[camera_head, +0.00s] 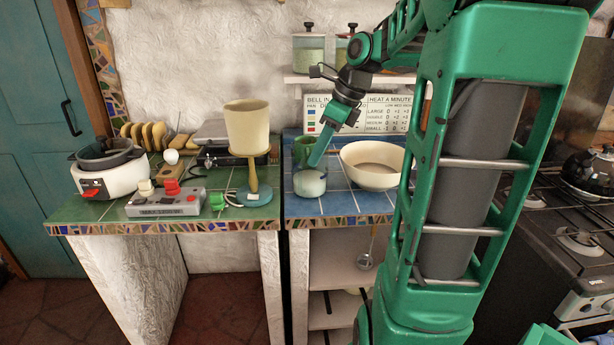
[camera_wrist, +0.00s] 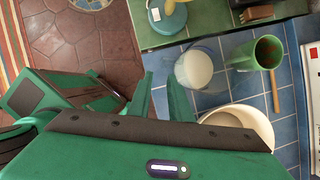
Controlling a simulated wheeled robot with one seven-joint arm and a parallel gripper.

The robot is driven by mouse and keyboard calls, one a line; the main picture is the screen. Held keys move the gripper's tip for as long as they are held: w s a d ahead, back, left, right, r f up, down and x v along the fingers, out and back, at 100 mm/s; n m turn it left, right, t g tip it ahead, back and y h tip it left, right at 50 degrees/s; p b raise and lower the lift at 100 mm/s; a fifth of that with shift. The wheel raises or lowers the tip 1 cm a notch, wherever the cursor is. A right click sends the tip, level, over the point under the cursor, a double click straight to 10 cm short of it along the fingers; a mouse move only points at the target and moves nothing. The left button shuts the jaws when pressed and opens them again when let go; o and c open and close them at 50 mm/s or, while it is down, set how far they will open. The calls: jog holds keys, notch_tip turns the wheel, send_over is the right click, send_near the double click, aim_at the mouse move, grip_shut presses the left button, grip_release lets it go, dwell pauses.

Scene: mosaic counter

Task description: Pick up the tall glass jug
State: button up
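The tall glass jug (camera_head: 309,184) is clear with a whitish lower part, and it stands upright on the blue tiled counter. In the wrist view the jug (camera_wrist: 194,70) lies just beyond and to the right of my fingertips. My gripper (camera_head: 317,160) points down at the jug, and its tip overlaps the jug's upper part in the head view. In the wrist view my gripper (camera_wrist: 160,76) has its two green fingers apart with nothing between them. The right fingertip looks close to the jug's side; I cannot tell whether they touch.
A cream bowl (camera_head: 370,168) stands right of the jug. A green cup (camera_wrist: 268,52) stands behind the jug. A lamp with a cream shade (camera_head: 247,128) stands left on the green tiles, near a grey switch box (camera_head: 166,203). The counter's front edge is close to the jug.

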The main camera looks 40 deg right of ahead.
aim_at(308, 172)
jog(key=x, duration=1)
jog(key=shift+w+f, duration=0.1)
jog(key=shift+w, duration=0.2)
grip_shut()
dwell(1.1)
